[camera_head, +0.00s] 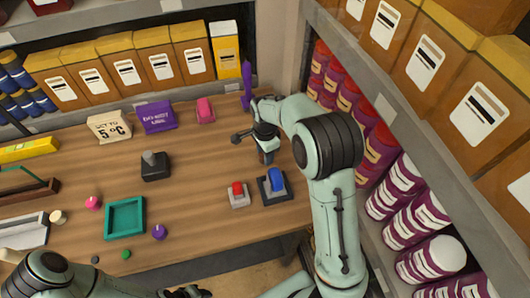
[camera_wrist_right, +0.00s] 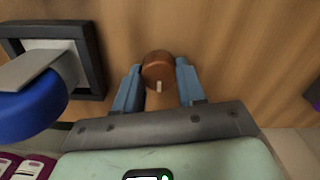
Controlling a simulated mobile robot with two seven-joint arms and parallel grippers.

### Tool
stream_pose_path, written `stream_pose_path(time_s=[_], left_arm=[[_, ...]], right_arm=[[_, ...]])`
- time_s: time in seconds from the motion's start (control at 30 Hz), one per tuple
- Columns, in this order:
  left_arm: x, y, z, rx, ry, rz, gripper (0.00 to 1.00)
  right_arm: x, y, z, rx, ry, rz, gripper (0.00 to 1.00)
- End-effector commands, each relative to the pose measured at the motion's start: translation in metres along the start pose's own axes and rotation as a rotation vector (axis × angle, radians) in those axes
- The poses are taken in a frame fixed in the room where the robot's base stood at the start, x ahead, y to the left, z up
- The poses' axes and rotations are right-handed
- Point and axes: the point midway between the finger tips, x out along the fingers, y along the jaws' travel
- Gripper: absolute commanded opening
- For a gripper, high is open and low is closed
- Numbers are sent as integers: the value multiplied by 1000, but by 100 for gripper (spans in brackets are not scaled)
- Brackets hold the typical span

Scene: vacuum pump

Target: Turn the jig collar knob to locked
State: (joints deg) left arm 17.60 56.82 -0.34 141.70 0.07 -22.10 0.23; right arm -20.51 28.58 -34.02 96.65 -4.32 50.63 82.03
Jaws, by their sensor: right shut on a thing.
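My right gripper (camera_head: 267,157) points down over the wooden table near its right end. In the right wrist view, its blue-grey fingers (camera_wrist_right: 158,85) are shut on a brown round knob (camera_wrist_right: 158,68), one on each side. The knob has a short white mark on its near side. I cannot read any locked label on it, and my gripper hides it in the head view. My left gripper (camera_head: 186,292) is partly cut off at the bottom edge of the head view, and its fingers are not clear.
A blue knob on a dark square base (camera_head: 275,185) stands just in front of my right gripper; it also shows in the right wrist view (camera_wrist_right: 30,112). A red button on a light base (camera_head: 238,194) is beside it. A teal tray (camera_head: 125,218) sits left. Shelves close off the right.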

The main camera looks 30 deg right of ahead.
Motion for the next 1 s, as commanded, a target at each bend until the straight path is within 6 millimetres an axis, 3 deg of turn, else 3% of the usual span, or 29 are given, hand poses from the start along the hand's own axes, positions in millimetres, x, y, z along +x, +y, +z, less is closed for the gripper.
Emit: stream_pose_path(time_s=[0.6,0.63,0.7,1.0], left_arm=[[0,0,0,0,1,0,43],[0,0,0,0,1,0,43],[0,0,0,0,1,0,43],[-1,0,-1,0,1,0,43]], right_arm=[[-1,0,0,40,0,-3,9],[-1,0,0,39,0,-3,49],[-1,0,0,39,0,-2,65],[-2,0,0,37,0,-1,65]])
